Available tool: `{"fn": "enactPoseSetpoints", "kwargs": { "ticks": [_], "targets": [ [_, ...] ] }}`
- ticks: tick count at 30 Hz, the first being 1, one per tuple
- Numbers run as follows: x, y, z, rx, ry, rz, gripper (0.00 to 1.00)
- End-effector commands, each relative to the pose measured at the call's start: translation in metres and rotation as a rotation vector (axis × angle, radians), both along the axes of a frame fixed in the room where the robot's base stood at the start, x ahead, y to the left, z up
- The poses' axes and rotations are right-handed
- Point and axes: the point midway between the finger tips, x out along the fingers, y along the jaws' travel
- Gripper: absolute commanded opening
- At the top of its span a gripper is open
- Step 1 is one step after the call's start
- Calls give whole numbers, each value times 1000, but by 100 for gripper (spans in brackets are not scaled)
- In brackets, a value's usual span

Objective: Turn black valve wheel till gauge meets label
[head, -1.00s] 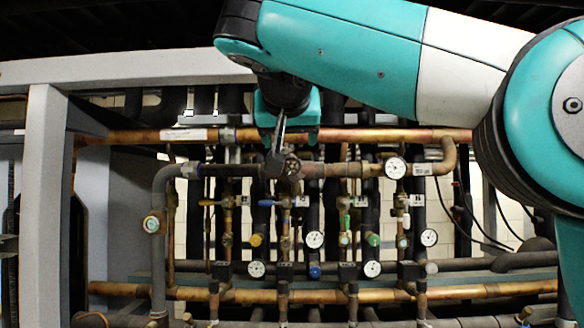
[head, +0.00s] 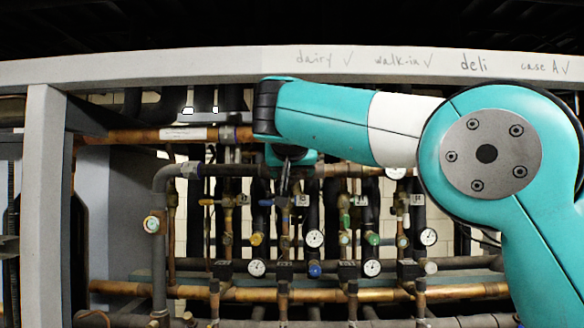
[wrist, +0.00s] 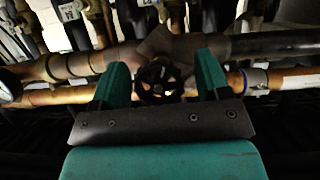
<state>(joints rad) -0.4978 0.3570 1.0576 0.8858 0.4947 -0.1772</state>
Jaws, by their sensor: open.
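The black valve wheel (wrist: 158,80) shows in the wrist view on the upper pipe, between the two teal fingers of my gripper (wrist: 161,65). The fingers stand apart on either side of it; I cannot tell whether they touch it. In the head view my gripper (head: 285,178) points down in front of the upper pipe and hides the wheel. A white round gauge (head: 396,173) on that pipe is partly covered by my arm, and its needle cannot be read. A dark gauge edge (wrist: 9,86) shows at the wrist view's left. The label by the gauge is hidden.
Several smaller gauges, including one at centre (head: 314,239), and coloured valve handles sit below on the rack. A copper pipe (head: 120,136) runs close behind my gripper. A grey beam (head: 200,65) crosses above, and a grey post (head: 45,200) stands at left.

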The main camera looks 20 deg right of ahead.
Motion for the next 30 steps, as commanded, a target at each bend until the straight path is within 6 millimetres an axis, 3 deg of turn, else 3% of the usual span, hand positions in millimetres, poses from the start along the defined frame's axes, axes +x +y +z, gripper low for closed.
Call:
{"fn": "enactPoseSetpoints", "kwargs": {
  "ticks": [1,7,20,30],
  "targets": [
    [0,0,0,0,0,0,65],
    [0,0,0,0,0,0,21],
    [0,0,-3,75,-25,0,21],
    [-1,-1,-5,329,-111,-1,21]
  ]
}}
